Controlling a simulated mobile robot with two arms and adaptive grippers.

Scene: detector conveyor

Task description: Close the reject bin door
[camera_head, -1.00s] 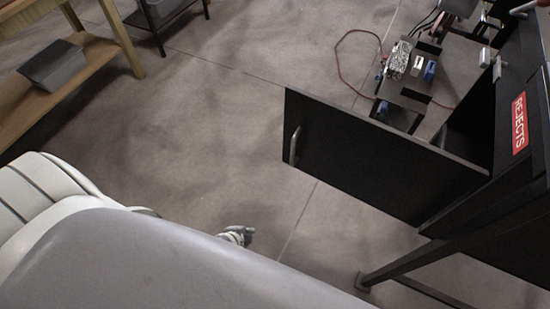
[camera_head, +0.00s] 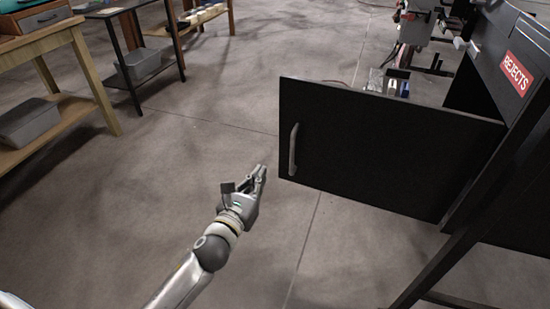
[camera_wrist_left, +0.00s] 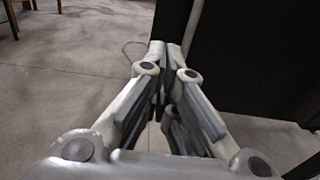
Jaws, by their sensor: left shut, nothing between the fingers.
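The reject bin door (camera_head: 385,150) is a black panel that stands swung open, sticking out to the left from the dark bin frame (camera_head: 490,165). Its grey bar handle (camera_head: 293,150) is near the door's free left edge. A red REJECTS sign (camera_head: 516,73) is on the frame at the upper right. My left gripper (camera_head: 261,172) is shut and empty, just left of the door's free edge, with a small gap visible in the head view. In the left wrist view the fingers (camera_wrist_left: 165,75) are together beside a dark panel (camera_wrist_left: 255,50), likely the door. My right gripper is not in view.
Wooden and dark workbenches with grey bins (camera_head: 138,65) stand at the upper left. Several small items (camera_head: 390,82) show behind the door's top edge. A slanted dark leg (camera_head: 440,265) stands below the bin. The floor left of the door is clear.

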